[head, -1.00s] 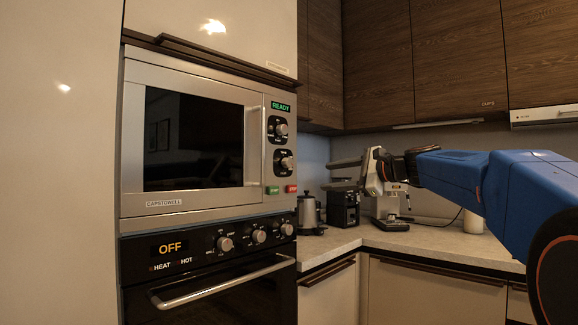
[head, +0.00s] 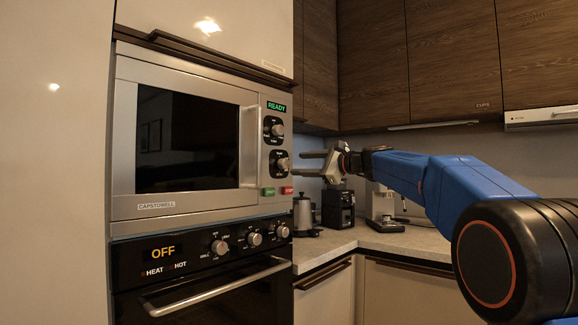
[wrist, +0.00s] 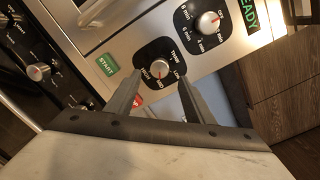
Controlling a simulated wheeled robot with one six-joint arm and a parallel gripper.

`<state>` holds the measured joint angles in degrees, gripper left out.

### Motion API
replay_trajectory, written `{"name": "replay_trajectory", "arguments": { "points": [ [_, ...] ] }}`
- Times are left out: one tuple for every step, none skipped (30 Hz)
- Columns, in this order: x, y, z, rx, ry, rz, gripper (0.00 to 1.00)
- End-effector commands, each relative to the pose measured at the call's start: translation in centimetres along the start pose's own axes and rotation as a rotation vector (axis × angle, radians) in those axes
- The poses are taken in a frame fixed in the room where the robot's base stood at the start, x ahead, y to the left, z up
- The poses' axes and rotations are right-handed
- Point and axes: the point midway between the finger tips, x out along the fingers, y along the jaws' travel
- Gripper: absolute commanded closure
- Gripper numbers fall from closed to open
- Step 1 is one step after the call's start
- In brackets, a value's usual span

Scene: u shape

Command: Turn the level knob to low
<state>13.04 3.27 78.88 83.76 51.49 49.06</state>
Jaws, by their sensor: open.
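The microwave's control panel has two round silver knobs on black plates. The lower knob (head: 282,163) has small labels that seem to include LOW and HIGH in the wrist view (wrist: 160,68); I take it as the level knob. Its exact pointer setting is hard to read. The upper knob (head: 277,129) seems to have minute labels in the wrist view (wrist: 207,22). My gripper (head: 306,164) is open and empty, just right of the lower knob at about its height. In the wrist view its fingertips (wrist: 161,77) spread to either side of that knob, apparently short of it.
Green START (head: 268,191) and red STOP (head: 287,190) buttons sit below the lower knob. The microwave door handle (head: 250,145) stands out left of the knobs. The oven (head: 200,255) below has several knobs. A kettle (head: 303,215) stands on the counter.

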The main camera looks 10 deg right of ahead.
Motion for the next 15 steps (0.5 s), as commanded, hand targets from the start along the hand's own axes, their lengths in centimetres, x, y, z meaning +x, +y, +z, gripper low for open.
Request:
{"name": "replay_trajectory", "arguments": {
  "points": [
    [1.0, 0.1, 0.0, 0.001, -0.002, 0.003, 0.52],
    [1.5, 0.1, 0.0, 0.000, -0.002, 0.003, 0.52],
    [2.2, 0.1, 0.0, -0.001, -0.001, 0.002, 0.52],
    [2.7, 0.1, 0.0, -0.001, -0.001, 0.002, 0.52],
    [3.1, 0.1, -0.1, -0.001, -0.001, 0.003, 0.52],
    [3.7, 0.1, 0.0, -0.001, -0.001, 0.003, 0.52],
    [4.1, 0.1, 0.0, -0.001, -0.001, 0.002, 0.52],
    [4.4, 0.1, 0.0, -0.001, -0.001, 0.002, 0.52],
    [4.8, 0.1, 0.0, 0.000, 0.000, 0.001, 0.52],
    [5.1, 0.1, 0.0, 0.000, 0.000, 0.001, 0.52],
    [5.4, 0.1, 0.0, 0.000, 0.000, 0.002, 0.52],
    [5.7, 0.1, 0.0, 0.000, -0.001, 0.002, 0.52],
    [5.9, 0.1, 0.0, 0.000, -0.001, 0.002, 0.52],
    [6.0, 0.1, 0.0, 0.000, -0.001, 0.001, 0.52],
    [6.1, 0.1, 0.0, -0.001, -0.001, 0.001, 0.52]
  ]
}}
